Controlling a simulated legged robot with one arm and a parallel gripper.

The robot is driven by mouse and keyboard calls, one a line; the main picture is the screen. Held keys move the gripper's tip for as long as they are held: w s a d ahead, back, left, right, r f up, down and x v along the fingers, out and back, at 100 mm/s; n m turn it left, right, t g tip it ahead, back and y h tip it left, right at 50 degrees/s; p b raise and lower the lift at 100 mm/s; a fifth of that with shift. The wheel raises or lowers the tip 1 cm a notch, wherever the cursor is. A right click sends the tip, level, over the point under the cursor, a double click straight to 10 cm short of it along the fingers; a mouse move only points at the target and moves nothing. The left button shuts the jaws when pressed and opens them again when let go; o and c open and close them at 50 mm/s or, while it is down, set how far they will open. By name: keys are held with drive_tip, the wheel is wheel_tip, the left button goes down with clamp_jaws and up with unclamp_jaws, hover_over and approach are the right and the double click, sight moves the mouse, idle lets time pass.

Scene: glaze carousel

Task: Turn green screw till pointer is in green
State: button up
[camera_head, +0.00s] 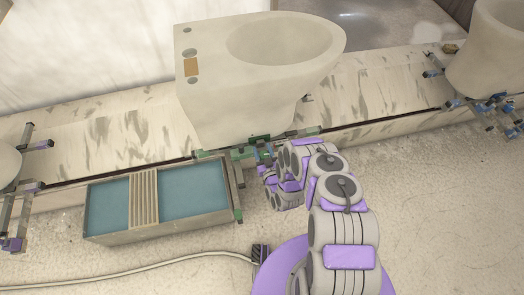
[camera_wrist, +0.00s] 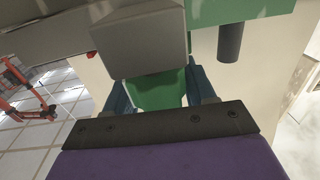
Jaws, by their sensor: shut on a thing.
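The green screw (camera_wrist: 158,92) shows in the wrist view as a green piece between my two dark teal fingers, below a grey block. My gripper (camera_wrist: 160,82) is shut on it. In the head view my gripper (camera_head: 266,156) is at the green-and-grey fixture (camera_head: 240,148) under the front of a white toilet bowl (camera_head: 235,100). My own wrist hides much of the screw there. I cannot make out the pointer or its green zone in either view.
A trough with blue liquid and a slatted strip (camera_head: 103,207) stands left of my arm. A cable (camera_head: 150,268) crosses the floor. Another white bowl (camera_head: 495,50) stands on the right. In the wrist view a grey block (camera_wrist: 145,45) and dark peg (camera_wrist: 229,43) sit close to my fingers.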

drive_tip(key=shift+s+f+m+h, duration=0.15)
drive_tip(key=shift+m+h, duration=0.35)
drive_tip(key=shift+h, duration=0.3)
drive_tip(key=o, duration=1)
drive_tip(key=shift+c, duration=0.2)
drive_tip(key=shift+d, duration=0.1)
